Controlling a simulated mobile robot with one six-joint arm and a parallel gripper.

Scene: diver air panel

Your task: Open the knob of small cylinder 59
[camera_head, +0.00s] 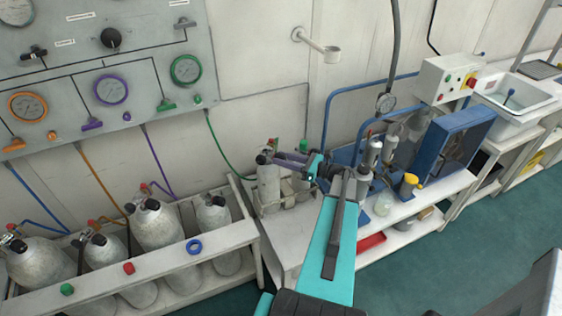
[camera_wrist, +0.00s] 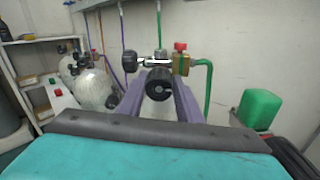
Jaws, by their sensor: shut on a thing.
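A small grey cylinder (camera_head: 268,187) stands in a holder at the left end of the bench; no number is readable on it. Its valve shows in the wrist view, with a round black knob (camera_wrist: 158,84) facing me. My gripper (camera_head: 283,161) reaches the valve from the right. In the wrist view its two purple fingers lie on either side of the black knob, and the gripper is shut on it. A second black knob (camera_wrist: 129,63) sits to the left on the valve, outside the fingers. The finger contact points are partly hidden.
A brass fitting with a red knob (camera_wrist: 180,47) and a green hose (camera_wrist: 208,90) sits right of the valve. A green block (camera_wrist: 258,108) is further right. Large cylinders (camera_head: 155,222) stand in a rack at left. Glassware and a blue-framed device (camera_head: 455,140) crowd the bench at right.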

